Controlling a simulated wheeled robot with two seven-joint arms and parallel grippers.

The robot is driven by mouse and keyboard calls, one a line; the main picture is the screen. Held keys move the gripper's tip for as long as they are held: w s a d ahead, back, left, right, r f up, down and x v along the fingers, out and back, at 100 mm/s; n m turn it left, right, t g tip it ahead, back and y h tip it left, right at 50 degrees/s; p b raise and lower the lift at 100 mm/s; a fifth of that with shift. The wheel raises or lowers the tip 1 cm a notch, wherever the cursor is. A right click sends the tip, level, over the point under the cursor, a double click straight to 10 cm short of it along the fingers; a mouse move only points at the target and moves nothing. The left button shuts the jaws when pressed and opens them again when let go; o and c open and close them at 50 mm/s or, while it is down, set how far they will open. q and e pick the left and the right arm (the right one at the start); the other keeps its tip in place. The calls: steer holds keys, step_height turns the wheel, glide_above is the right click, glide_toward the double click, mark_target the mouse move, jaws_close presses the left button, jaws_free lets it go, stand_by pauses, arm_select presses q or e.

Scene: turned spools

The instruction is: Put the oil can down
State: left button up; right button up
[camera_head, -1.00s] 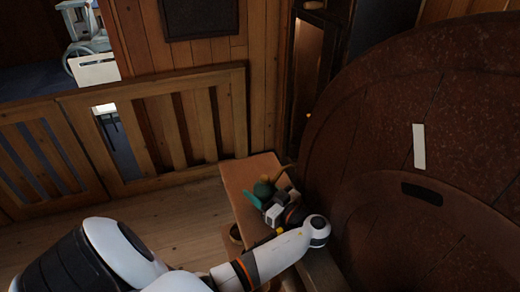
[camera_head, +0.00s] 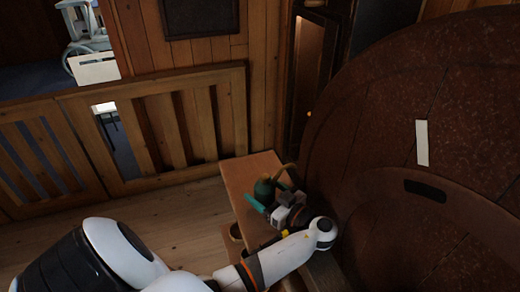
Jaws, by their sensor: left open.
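The oil can (camera_head: 264,188) is a small dark green can with a thin tan, curved spout rising to the right. It appears upright on the wooden bench (camera_head: 244,174), near its right side by the big dark round wooden piece. My left gripper (camera_head: 272,197) is at the can, with its jaws open around or right beside it. A teal strip shows on the near left of the can. The gripper hides the can's lower part, so I cannot tell whether the fingers touch it. My right gripper is out of view.
The large dark round wooden piece (camera_head: 380,120) rises close to the bench's right side. A slatted wooden railing (camera_head: 150,130) stands behind. The bench's left part is bare.

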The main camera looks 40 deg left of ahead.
mark_target(272, 199)
arm_select(q)
steer(key=d+b, duration=0.2)
steer(key=d, duration=0.4)
steer(key=shift+f, duration=0.1)
steer(key=shift+s, duration=0.1)
